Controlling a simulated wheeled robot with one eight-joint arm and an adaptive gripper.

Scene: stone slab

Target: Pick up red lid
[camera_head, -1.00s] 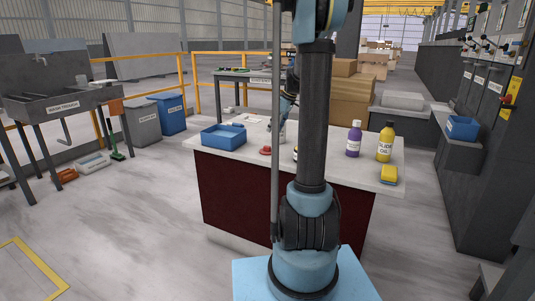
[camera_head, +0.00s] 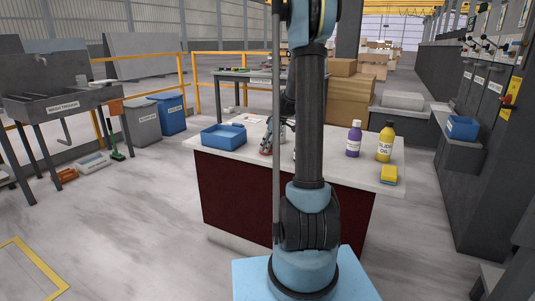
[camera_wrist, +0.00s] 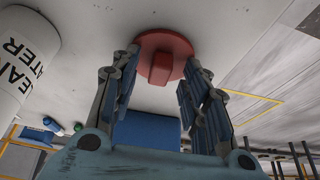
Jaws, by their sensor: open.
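The red lid (camera_wrist: 180,47) lies on the pale slab top and has a raised grip bar across its middle. In the wrist view it sits at the far end of my gripper (camera_wrist: 160,75), whose two fingers are spread with the lid's bar between and just beyond the tips. I cannot tell whether a finger touches the lid's rim. In the head view the lid (camera_head: 265,153) is a small red patch beside my gripper (camera_head: 269,144), largely covered by it and near my arm.
A white labelled bottle (camera_wrist: 24,50) stands close to the left finger in the wrist view. On the slab table (camera_head: 225,160), a blue tray (camera_head: 223,136) is at left; a purple bottle (camera_head: 354,141), a yellow bottle (camera_head: 385,144) and a yellow sponge (camera_head: 389,174) are at right.

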